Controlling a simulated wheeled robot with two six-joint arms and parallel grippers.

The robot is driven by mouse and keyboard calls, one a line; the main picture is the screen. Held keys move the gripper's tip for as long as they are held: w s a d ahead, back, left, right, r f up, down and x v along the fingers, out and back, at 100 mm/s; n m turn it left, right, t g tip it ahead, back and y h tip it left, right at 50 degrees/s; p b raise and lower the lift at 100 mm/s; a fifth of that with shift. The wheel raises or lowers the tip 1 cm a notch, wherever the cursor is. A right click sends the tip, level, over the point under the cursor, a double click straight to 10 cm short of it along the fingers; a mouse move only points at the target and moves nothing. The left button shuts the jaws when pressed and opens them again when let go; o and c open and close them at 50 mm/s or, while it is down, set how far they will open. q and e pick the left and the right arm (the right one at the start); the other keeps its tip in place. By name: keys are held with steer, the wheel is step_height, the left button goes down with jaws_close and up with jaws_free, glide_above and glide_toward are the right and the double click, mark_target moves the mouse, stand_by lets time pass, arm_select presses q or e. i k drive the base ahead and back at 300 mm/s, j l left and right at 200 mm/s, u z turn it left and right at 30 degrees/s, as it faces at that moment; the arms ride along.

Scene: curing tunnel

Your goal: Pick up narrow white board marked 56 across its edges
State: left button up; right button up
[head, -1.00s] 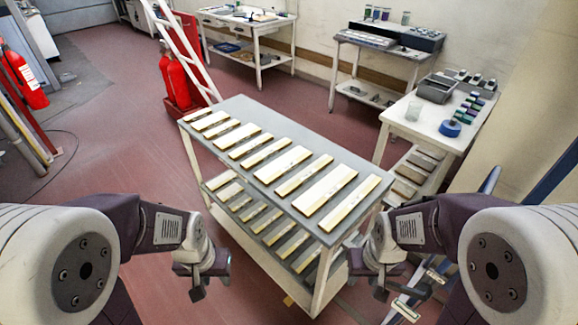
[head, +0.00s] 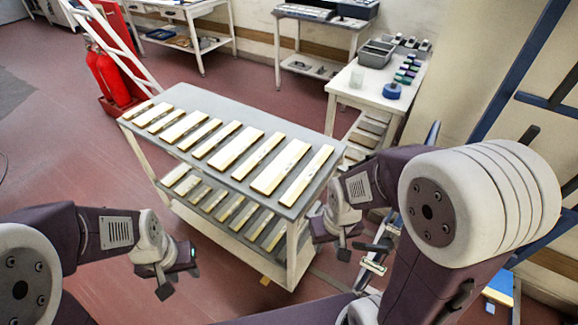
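Pale boards of narrow and wider widths lie in a row on the grey top of a trolley. The narrow ones include the rightmost board (head: 306,175), one two places to its left (head: 259,156) and another further left (head: 217,139). Small dark marks show on some, but no number is readable, so I cannot tell which is 56. My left gripper (head: 174,280) is open and empty, left of the trolley and below its top. My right gripper (head: 335,243) looks open and empty, just off the trolley's right end. Neither touches a board.
The trolley (head: 240,104) has a lower shelf with several more boards. A white table (head: 345,102) with a grey bin (head: 376,53) and a blue roll (head: 391,91) stands behind right. Red extinguishers (head: 113,80) and a white ladder are at back left. Floor (head: 60,165) left is clear.

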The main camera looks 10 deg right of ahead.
mark_target(222, 161)
steer(key=i+j+z, duration=0.45)
steer(key=j+z, duration=0.25)
steer(key=i+j+z, duration=0.15)
steer(key=j+z, duration=0.15)
steer(key=i+j+z, duration=0.1)
steer(key=j+z, duration=0.25)
steer(key=j, duration=0.15)
steer(key=j+z, duration=0.35)
steer(key=j, duration=0.15)
steer(key=j+z, duration=0.35)
steer(key=j, duration=0.15)
steer(key=i, duration=0.05)
